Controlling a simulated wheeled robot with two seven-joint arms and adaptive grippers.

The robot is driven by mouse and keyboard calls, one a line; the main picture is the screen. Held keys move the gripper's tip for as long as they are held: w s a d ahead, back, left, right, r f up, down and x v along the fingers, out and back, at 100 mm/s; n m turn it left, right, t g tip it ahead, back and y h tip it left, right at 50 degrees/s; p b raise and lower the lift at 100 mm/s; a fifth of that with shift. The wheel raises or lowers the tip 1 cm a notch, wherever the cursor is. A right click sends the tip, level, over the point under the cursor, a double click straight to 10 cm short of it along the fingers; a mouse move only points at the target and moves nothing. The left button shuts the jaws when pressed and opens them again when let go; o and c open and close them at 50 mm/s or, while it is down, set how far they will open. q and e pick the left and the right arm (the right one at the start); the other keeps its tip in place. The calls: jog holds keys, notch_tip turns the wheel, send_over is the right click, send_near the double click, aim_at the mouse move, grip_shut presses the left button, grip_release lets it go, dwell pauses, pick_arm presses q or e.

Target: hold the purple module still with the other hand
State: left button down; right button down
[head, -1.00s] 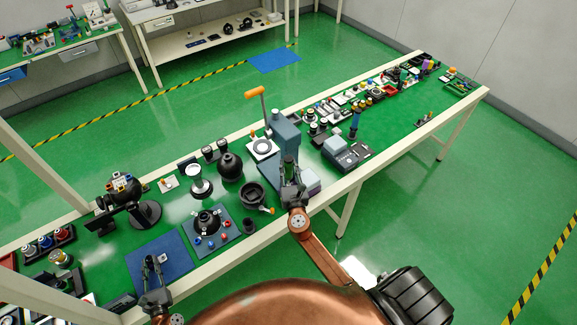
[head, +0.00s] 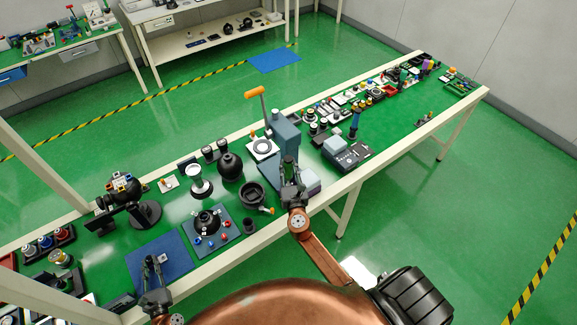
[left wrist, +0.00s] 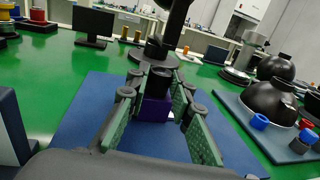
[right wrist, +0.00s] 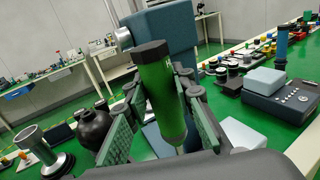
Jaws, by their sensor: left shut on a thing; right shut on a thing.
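The purple module (left wrist: 153,108) is a small block with a dark round part on top, low over the blue mat (left wrist: 85,110) in the left wrist view. My left gripper (left wrist: 155,95) is shut on it, one finger on each side; it also shows in the head view (head: 152,268). Whether the module touches the mat is unclear. My right gripper (right wrist: 160,105) is shut on a green cylindrical tool (right wrist: 157,90) with a black cap. In the head view my right gripper (head: 290,175) is beside the blue-grey press (head: 284,130), with the tool mostly hidden.
A dark tray (head: 217,236) with a black dome and small coloured parts lies right of the blue mat. A black sphere (head: 230,166) and a dark ring-shaped holder (head: 252,194) stand behind. A monitor (left wrist: 93,24) stands beyond the mat. Bare green table lies between some items.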

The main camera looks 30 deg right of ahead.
jog(key=w+a+f+n+g+y, duration=0.1)
jog(key=a+n+y, duration=0.65)
jog(key=a, duration=2.15)
jog(key=w+a+f+n+g+y, duration=0.1)
jog(key=a+n+y, duration=0.65)
jog(key=a, duration=2.15)
notch_tip(320, 180, down, 6)
jog(key=m+y, duration=0.2)
jog(key=m, duration=0.1)
jog(key=shift+a+y, duration=0.15)
jog(key=shift+y, duration=0.15)
jog(key=shift+s+f, duration=0.1)
jog(key=shift+f, duration=0.15)
jog(key=shift+f, duration=0.45)
jog(key=shift+f, duration=0.3)
jog(key=shift+s+f, duration=0.1)
jog(key=shift+f, duration=0.3)
notch_tip(320, 180, up, 7)
jog(key=shift+f, duration=0.2)
